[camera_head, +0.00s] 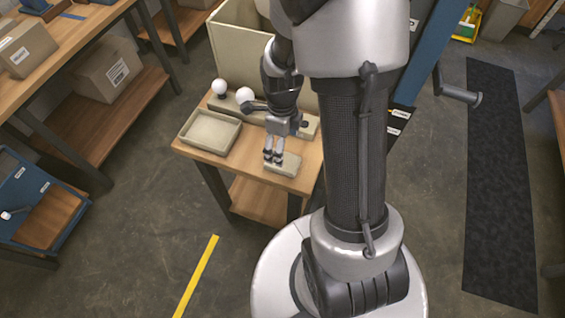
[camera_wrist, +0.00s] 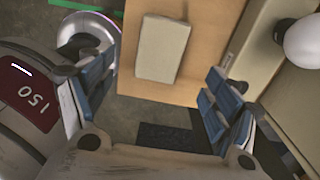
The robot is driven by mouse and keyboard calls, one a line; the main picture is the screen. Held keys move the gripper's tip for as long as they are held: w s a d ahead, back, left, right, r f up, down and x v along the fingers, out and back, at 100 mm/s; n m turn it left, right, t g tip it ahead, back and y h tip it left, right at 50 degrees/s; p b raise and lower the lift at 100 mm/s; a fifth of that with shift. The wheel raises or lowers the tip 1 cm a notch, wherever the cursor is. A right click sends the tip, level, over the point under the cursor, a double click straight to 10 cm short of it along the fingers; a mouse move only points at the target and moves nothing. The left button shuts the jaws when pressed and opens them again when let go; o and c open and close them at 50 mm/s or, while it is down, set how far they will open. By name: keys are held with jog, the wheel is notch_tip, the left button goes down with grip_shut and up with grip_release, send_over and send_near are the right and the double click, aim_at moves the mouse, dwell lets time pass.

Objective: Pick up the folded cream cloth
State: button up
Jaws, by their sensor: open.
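The folded cream cloth (camera_head: 284,164) lies flat on the small wooden table (camera_head: 222,161), near its front right edge. In the wrist view the cloth (camera_wrist: 162,49) is a pale rectangle lying on the tabletop, between and beyond my fingers. My gripper (camera_head: 272,158) is above the table, with its fingers pointing down close to the cloth. In the wrist view my gripper (camera_wrist: 152,100) is open, its blue-padded fingers wide apart with nothing between them. From the head view I cannot tell how high the fingertips are above the cloth.
A shallow cream tray (camera_head: 210,132) sits left of the cloth. Two white bulbs, one at the left (camera_head: 220,87) and one beside my wrist (camera_head: 244,95), stand behind it on a pale strip. A large cream bin (camera_head: 238,45) rises at the back.

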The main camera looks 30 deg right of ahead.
aim_at(291, 162)
notch_tip(291, 162, down, 8)
jog(key=b, duration=0.3)
jog(key=shift+s+d, duration=0.1)
jog(key=shift+r, duration=0.1)
jog(key=shift+c, duration=0.6)
jog(key=c, duration=0.9)
